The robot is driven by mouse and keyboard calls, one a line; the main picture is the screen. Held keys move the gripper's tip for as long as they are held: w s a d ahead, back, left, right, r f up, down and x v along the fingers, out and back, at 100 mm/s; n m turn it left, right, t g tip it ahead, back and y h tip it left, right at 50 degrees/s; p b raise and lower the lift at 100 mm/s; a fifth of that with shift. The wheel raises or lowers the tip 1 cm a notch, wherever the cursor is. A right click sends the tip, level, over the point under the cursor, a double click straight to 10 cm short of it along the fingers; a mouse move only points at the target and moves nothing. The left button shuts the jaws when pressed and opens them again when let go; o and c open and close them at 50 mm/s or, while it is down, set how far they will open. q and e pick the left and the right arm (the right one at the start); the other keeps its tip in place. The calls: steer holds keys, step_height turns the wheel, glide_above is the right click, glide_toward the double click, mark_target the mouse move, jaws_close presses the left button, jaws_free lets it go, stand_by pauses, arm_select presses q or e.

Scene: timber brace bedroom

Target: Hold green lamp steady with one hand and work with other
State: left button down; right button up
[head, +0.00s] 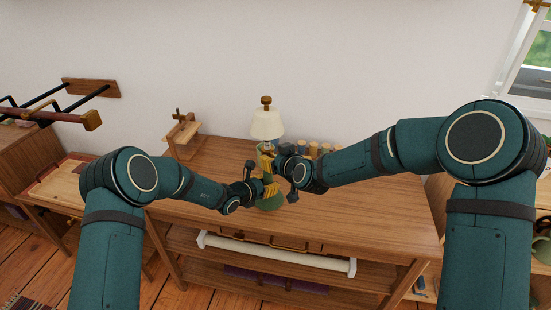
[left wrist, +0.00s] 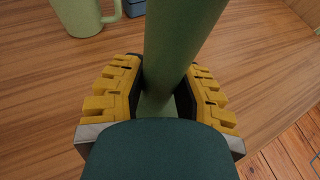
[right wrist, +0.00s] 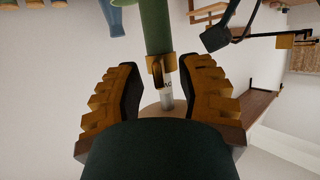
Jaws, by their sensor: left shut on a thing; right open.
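The green lamp (head: 269,204) stands on the wooden table, with a cream shade (head: 267,125) topped by a brown knob. My left gripper (head: 268,190) is shut on the lamp's lower stem; the green stem (left wrist: 180,40) runs between its yellow fingers in the left wrist view. My right gripper (head: 266,163) is open just above it, below the shade. In the right wrist view, its fingers stand on either side of the lamp's brass collar (right wrist: 160,68) and a pale socket part (right wrist: 167,95), with gaps visible. My arms hide much of the stem in the head view.
A green mug (left wrist: 78,15) stands near the lamp. Several small containers (head: 325,150) stand behind my right gripper. A wooden stand (head: 184,132) is at the table's back left. The tabletop (head: 365,215) is clear at right. A white bar (head: 270,254) runs along the front below.

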jaws_close()
steer(key=shift+s+a+m+h, duration=0.1)
steer(key=shift+a+m+h, duration=0.2)
steer(key=shift+h, duration=0.1)
steer(key=shift+s+a+m+t+h, duration=0.15)
steer(key=shift+a+m+h, duration=0.2)
steer(key=shift+m+h, duration=0.6)
steer(key=shift+w+a+m+t+h, duration=0.1)
steer(key=shift+a+m+t+h, duration=0.2)
steer(key=shift+m+h, duration=0.65)
steer(key=shift+s+a+m+t+h, duration=0.1)
steer(key=shift+a+m+h, duration=0.3)
steer(key=shift+m+h, duration=0.5)
steer(key=shift+h, duration=0.3)
jaws_free()
